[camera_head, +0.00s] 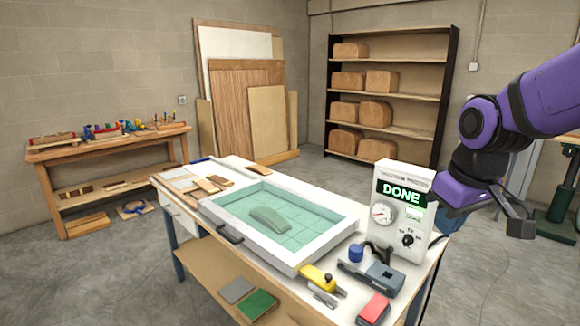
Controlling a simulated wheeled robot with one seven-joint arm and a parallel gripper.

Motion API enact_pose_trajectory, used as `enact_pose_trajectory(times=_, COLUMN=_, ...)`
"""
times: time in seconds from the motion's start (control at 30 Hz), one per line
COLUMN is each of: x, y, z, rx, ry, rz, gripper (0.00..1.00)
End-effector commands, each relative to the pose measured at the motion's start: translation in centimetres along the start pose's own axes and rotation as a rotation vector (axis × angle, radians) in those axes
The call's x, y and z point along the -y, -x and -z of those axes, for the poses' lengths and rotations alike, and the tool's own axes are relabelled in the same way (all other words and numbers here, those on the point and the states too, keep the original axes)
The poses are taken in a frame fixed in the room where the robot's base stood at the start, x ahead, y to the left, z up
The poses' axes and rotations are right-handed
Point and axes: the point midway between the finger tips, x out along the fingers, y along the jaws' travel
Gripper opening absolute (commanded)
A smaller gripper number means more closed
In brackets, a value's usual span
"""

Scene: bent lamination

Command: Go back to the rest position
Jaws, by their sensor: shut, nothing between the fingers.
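My arm is purple and black and reaches in from the right edge. My gripper (520,229) is at its dark lower end, shut and empty, right of the control box and clear of the worktable. The fingertips are small and dark here. The white press frame (320,257) lies on the table with a clear green membrane (313,217) over it. A curved form (270,219) shows under the membrane. The white control box (396,240) stands at the table's right end, its screen (404,194) reading DONE.
A yellow tool (317,277), a grey device (371,273) and a red block (374,309) lie along the table's front right. Wood strips (208,185) lie at its left. A shelf of curved wood pieces (390,97) and a side bench (105,146) stand behind. Floor is open between them.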

Motion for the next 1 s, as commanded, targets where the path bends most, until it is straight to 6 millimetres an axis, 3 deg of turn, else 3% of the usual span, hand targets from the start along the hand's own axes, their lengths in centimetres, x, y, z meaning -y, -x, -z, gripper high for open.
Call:
enact_pose_trajectory(times=0.2, x=0.0, y=4.6, z=-4.3, rx=-0.085, ry=-0.131, rz=-0.037, gripper=0.0)
enact_pose_trajectory(times=0.5, x=0.6, y=8.3, z=-9.9, rx=-0.185, ry=-0.292, rz=-0.069, gripper=0.0)
enact_pose_trajectory(times=0.7, x=0.9, y=9.1, z=-11.7, rx=-0.215, ry=-0.343, rz=-0.077, gripper=0.0)
enact_pose_trajectory(times=1.0, x=0.9, y=9.2, z=-11.9, rx=-0.218, ry=-0.35, rz=-0.077, gripper=0.0)
